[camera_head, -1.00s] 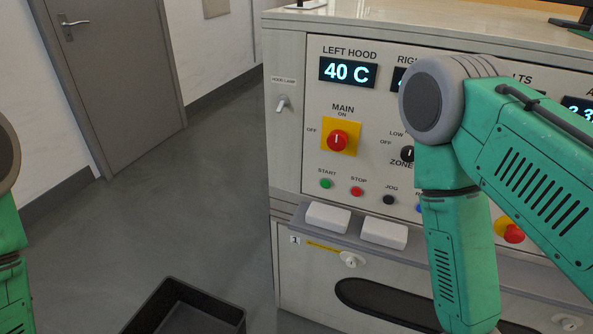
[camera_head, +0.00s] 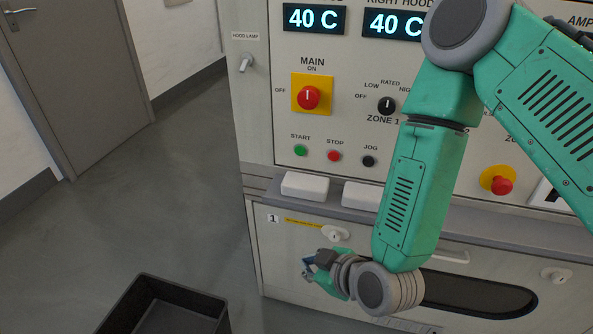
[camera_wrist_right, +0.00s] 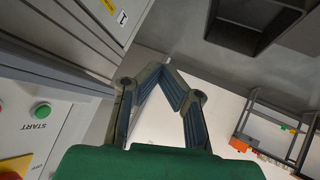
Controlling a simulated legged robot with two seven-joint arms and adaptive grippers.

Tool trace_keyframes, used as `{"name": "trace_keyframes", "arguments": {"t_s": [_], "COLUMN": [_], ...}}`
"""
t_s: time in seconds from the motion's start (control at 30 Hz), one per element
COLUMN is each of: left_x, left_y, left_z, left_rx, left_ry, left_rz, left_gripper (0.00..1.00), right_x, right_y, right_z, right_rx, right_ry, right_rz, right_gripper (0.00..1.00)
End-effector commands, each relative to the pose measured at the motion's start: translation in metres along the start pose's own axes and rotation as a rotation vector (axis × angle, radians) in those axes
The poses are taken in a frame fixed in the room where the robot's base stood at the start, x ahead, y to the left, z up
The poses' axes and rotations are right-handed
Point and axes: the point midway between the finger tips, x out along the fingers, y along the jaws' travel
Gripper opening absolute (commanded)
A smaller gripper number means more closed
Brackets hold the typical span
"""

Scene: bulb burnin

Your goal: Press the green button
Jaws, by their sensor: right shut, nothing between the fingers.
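The green START button (camera_head: 300,150) is on the upright control panel, left of the red STOP button (camera_head: 334,156) and below the red MAIN knob (camera_head: 308,97). It also shows at the left edge of the right wrist view (camera_wrist_right: 42,110). My right gripper (camera_head: 307,268) is below the panel, in front of the drawer front, lower than the green button and apart from it. In the right wrist view its two fingers meet at the tips (camera_wrist_right: 164,72) with nothing between them. My left gripper is not in view.
A black open bin (camera_head: 165,305) stands on the floor at the lower left. Two white blocks, one of them near the left end (camera_head: 305,186), sit on the ledge under the buttons. A black JOG button (camera_head: 369,161) is right of STOP.

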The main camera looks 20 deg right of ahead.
Motion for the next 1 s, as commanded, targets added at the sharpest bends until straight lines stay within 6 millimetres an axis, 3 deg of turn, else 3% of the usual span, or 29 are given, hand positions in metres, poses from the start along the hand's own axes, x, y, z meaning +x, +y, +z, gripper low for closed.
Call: {"name": "trace_keyframes", "arguments": {"t_s": [0.03, 0.2, 0.37, 0.5, 0.83, 1.0], "left_x": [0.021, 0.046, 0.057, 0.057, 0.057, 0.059], "left_y": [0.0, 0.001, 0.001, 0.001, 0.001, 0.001], "left_z": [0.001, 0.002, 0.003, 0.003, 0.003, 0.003], "left_rx": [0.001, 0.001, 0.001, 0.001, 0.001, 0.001], "left_ry": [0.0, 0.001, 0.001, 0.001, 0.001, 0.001], "left_rz": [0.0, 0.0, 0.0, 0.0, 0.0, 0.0], "left_gripper": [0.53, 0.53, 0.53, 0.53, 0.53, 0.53], "right_x": [0.014, 0.016, 0.005, 0.001, 0.001, 0.008], "right_y": [0.01, 0.046, 0.067, 0.072, 0.075, 0.086], "right_z": [-0.022, -0.102, -0.141, -0.15, -0.149, -0.149], "right_rx": [-0.067, -0.286, -0.386, -0.413, -0.41, -0.408], "right_ry": [0.097, 0.316, 0.394, 0.407, 0.406, 0.405], "right_rz": [0.062, 0.291, 0.435, 0.472, 0.469, 0.472], "right_gripper": [0.0, 0.0, 0.0, 0.0, 0.0, 0.0]}}
